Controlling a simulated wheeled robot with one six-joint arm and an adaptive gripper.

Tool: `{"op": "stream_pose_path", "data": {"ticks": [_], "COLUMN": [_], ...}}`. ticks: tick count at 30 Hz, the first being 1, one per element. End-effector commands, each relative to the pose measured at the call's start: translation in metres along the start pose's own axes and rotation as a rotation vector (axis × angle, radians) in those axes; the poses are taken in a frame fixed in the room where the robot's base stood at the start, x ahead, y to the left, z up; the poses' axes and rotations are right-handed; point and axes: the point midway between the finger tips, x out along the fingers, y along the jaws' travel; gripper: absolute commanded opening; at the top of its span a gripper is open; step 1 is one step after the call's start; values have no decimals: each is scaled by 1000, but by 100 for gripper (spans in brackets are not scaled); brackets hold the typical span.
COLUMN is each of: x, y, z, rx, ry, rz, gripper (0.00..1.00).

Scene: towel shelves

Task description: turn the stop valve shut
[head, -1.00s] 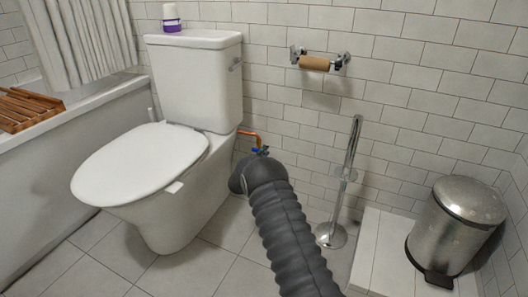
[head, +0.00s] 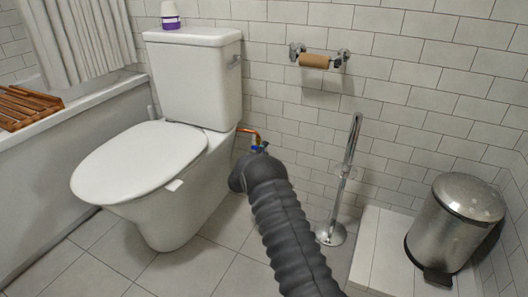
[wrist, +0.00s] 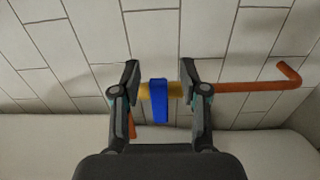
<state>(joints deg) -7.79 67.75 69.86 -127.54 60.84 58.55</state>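The stop valve has a blue handle (wrist: 159,101) on a brass body (wrist: 175,90). In the wrist view the handle lies across the line of the copper pipe (wrist: 250,86). In the head view the blue handle (head: 259,148) shows just above my arm, beside the toilet. My gripper (wrist: 160,77) is open, with one finger on each side of the handle. A gap shows between the handle and each finger. My dark sleeved arm hides the gripper in the head view.
The toilet (head: 140,165) stands close left of the valve, against the tiled wall. A chrome stand (head: 347,180) and a metal bin (head: 455,225) on a low step are to the right. A paper roll holder (head: 315,61) is above. Floor is clear in front.

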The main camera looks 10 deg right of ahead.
Motion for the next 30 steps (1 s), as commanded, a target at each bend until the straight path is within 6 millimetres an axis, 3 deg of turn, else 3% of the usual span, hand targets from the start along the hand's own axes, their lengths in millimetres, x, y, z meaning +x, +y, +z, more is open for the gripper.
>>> {"op": "stream_pose_path", "data": {"ticks": [8,21,30], "x": [-11,-92,-119], "y": [1,0,0], "z": [-1,-1,0], "rx": [-1,-2,-1], "ry": [1,2,0], "rz": [0,0,0], "gripper": [44,44,44]}}
